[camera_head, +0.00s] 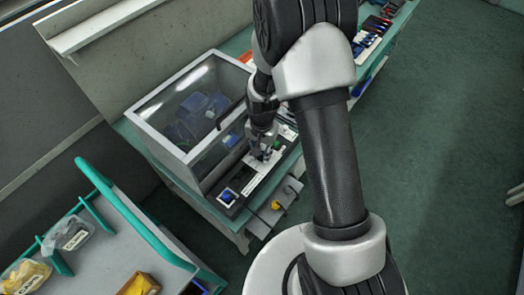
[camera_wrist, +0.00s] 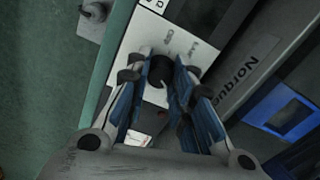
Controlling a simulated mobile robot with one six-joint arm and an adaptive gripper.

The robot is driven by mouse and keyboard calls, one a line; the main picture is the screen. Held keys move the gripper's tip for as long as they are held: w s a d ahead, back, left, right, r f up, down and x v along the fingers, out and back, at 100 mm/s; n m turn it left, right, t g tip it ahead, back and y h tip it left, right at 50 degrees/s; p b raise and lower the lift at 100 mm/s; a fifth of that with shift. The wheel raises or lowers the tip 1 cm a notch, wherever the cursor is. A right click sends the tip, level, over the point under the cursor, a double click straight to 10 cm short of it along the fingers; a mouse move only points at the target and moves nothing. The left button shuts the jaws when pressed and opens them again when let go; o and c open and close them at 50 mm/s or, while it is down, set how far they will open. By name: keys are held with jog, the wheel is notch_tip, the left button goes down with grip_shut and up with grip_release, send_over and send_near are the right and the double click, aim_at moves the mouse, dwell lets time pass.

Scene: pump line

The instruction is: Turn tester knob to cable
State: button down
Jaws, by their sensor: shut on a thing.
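The tester (camera_head: 258,180) is a long panel with a white face along the front of a glass-fronted case. Its round black knob (camera_wrist: 161,71) shows in the wrist view between my blue-padded fingers, on the white plate (camera_wrist: 150,38) with small printed labels beside it. My gripper (camera_wrist: 161,76) is shut on the knob, one finger on each side. In the head view my gripper (camera_head: 263,152) reaches down onto the panel and hides the knob. I cannot tell which label the knob points to.
The transparent case (camera_head: 190,105) with a blue pump inside stands right behind the panel. A blue socket (camera_head: 228,196) sits at the panel's near end. A green-railed cart (camera_head: 135,215) with bins is at lower left.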

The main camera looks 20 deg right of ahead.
jog(key=c, duration=1.4)
grip_release()
jog(key=shift+o, duration=0.2)
notch_tip(320, 180, up, 12)
